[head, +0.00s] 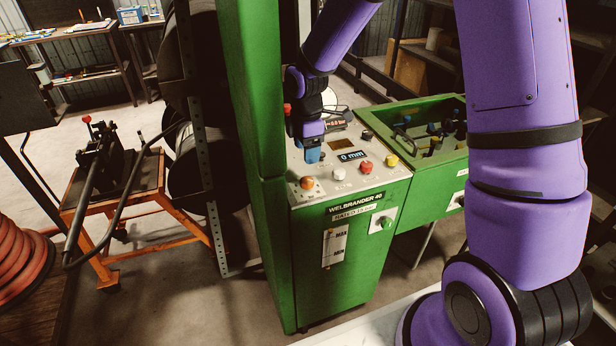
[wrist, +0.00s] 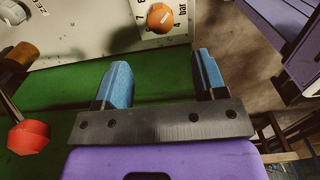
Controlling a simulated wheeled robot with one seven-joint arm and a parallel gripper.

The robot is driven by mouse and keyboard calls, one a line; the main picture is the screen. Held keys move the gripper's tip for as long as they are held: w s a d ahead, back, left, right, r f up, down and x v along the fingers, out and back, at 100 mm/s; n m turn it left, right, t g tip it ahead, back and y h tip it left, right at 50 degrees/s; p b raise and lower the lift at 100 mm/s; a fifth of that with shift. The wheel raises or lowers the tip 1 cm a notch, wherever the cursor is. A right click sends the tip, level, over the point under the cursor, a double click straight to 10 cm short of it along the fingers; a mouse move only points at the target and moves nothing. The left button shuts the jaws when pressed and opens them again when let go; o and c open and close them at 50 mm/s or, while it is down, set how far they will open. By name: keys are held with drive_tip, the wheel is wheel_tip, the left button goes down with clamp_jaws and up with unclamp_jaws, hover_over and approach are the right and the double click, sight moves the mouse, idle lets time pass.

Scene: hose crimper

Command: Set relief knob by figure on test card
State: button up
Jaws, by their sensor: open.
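The orange relief knob (head: 307,183) sits at the front left of the machine's sloped top panel. In the wrist view the knob (wrist: 160,17) has a pale mark on it and a printed scale around it, with 7, 6, 4 and "bar" legible. My gripper (head: 313,155) is above the panel, behind the knob. Its blue fingers (wrist: 163,68) are open and empty, apart from the knob, which shows beyond the tips and between their lines. A small sign (head: 335,124) ending in "bar" stands behind the panel; its figure is too small to read surely, and I cannot tell if it is the test card.
A white knob (head: 339,174), red button (head: 365,167) and yellow button (head: 391,161) line the panel beside a "0 mm" display (head: 352,156). A tall green cabinet wall (head: 258,130) stands close left. A red ball (wrist: 28,137) is near my gripper.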

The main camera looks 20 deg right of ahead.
sight(307, 180)
wheel_tip(307, 180, down, 10)
idle(0.5)
drive_tip(key=c, duration=0.9)
